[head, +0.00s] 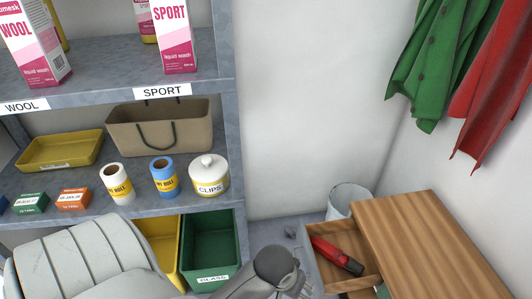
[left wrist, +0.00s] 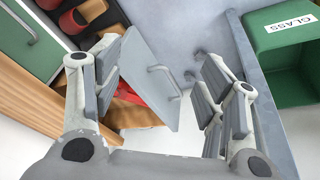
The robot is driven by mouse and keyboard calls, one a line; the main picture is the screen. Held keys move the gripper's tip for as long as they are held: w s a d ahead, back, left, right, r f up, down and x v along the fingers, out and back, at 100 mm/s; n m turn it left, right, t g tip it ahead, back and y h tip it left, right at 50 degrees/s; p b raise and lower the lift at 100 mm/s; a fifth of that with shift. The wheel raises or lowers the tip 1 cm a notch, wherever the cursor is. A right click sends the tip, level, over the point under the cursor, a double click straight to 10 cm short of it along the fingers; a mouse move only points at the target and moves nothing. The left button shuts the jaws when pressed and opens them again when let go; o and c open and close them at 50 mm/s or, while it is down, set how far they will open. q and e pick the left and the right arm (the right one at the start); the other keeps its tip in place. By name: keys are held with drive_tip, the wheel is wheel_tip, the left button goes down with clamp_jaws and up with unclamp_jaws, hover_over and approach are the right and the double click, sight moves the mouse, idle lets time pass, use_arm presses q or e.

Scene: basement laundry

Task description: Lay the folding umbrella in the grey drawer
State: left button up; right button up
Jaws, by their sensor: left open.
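The red folding umbrella (head: 332,250) with a black end lies inside the open wooden-sided drawer, whose grey front (head: 309,261) faces left in the head view. In the left wrist view the grey drawer front (left wrist: 147,72) has a metal handle, and part of the red umbrella (left wrist: 129,93) shows behind it. My left gripper (head: 292,284) is just in front of the drawer, open and empty. In the left wrist view its fingers (left wrist: 165,88) stand apart on either side of the drawer front; contact cannot be told. My right gripper is not in view.
The wooden cabinet (head: 425,235) stands at the right, with a green drawer front (left wrist: 28,40) beside the grey one. A pale bin (head: 348,197) is behind it. A shelf (head: 225,120) and a green GLASS bin (head: 210,245) stand left. Green and red garments hang upper right.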

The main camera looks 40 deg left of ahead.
use_arm(q)
drive_tip(key=s+a+r+m, duration=0.1)
drive_tip(key=s+r+m, duration=0.2)
drive_tip(key=s, duration=0.5)
drive_tip(key=shift+r+m, duration=0.25)
drive_tip(key=shift+m, duration=0.65)
